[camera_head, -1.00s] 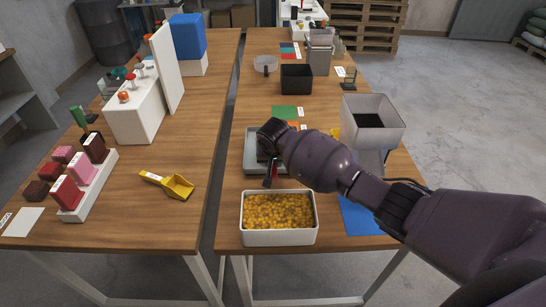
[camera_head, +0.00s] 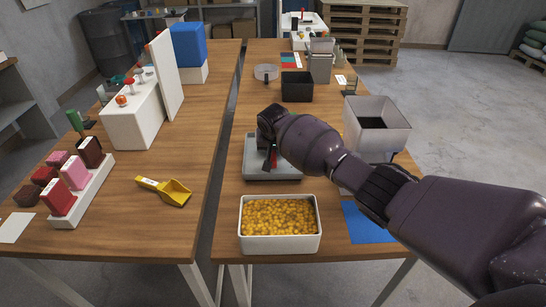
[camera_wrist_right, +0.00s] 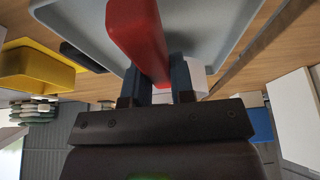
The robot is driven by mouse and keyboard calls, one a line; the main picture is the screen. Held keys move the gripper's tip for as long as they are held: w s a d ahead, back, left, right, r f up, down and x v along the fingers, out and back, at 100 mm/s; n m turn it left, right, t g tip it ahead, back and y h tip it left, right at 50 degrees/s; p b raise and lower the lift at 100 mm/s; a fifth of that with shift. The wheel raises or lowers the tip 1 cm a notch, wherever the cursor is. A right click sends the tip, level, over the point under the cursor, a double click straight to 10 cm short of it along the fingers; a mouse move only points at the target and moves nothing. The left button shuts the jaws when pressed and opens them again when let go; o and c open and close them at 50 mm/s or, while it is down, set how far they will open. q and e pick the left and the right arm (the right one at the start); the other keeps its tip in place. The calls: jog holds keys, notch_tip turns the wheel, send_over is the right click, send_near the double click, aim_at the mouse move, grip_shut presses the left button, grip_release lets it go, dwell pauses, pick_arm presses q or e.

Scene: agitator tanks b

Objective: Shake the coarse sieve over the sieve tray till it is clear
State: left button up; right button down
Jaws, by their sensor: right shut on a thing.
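My right gripper (camera_wrist_right: 160,85) is shut on a red bar-shaped handle (camera_wrist_right: 137,35), which also shows below the gripper in the head view (camera_head: 274,158). A shallow grey tray (camera_head: 285,172) lies under the gripper on the right-hand table, and its pale floor shows in the wrist view (camera_wrist_right: 215,25). Whatever the red handle belongs to is mostly hidden by my wrist, so I cannot tell whether it is the coarse sieve or whether it holds any pieces. My left gripper is out of view.
A white bin of yellow pellets (camera_head: 281,243) stands in front of the tray. A blue mat (camera_head: 366,224) and a grey hopper-like box (camera_head: 377,125) are to the right. A black box (camera_head: 297,87) is behind. A yellow scoop (camera_head: 165,190) lies on the left table, across a gap.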

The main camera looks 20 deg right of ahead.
aim_at(274, 163)
jog(key=shift+r, duration=0.15)
jog(key=shift+s+a+p, duration=0.1)
jog(key=shift+s+p, duration=0.05)
jog(key=shift+p, duration=0.25)
jog(key=s+p, duration=0.1)
jog(key=p, duration=0.2)
jog(key=shift+s+a+r, duration=0.15)
jog(key=shift+s+a, duration=0.05)
jog(key=shift+s, duration=0.15)
jog(key=shift+s+a+p, duration=0.1)
jog(key=shift+s+p, duration=0.2)
jog(key=shift+s+a+f, duration=0.1)
jog(key=shift+s+a, duration=0.1)
jog(key=shift+s, duration=0.5)
jog(key=shift+s+a+f, duration=0.1)
jog(key=shift+s+a, duration=0.1)
jog(key=shift+s, duration=0.5)
jog(key=shift+s+a+f, duration=0.1)
jog(key=shift+s+a, duration=0.1)
jog(key=shift+s, duration=0.5)
jog(key=shift+r, duration=0.1)
jog(key=shift+w+d+r, duration=0.15)
jog(key=shift+w+r, duration=0.15)
jog(key=shift+w, duration=0.25)
jog(key=shift+w+d+r, duration=0.2)
jog(key=shift+w+r, duration=0.15)
jog(key=shift+w, duration=0.25)
jog(key=shift+w+d+r, duration=0.15)
jog(key=shift+w+r, duration=0.15)
jog(key=shift+w, duration=0.25)
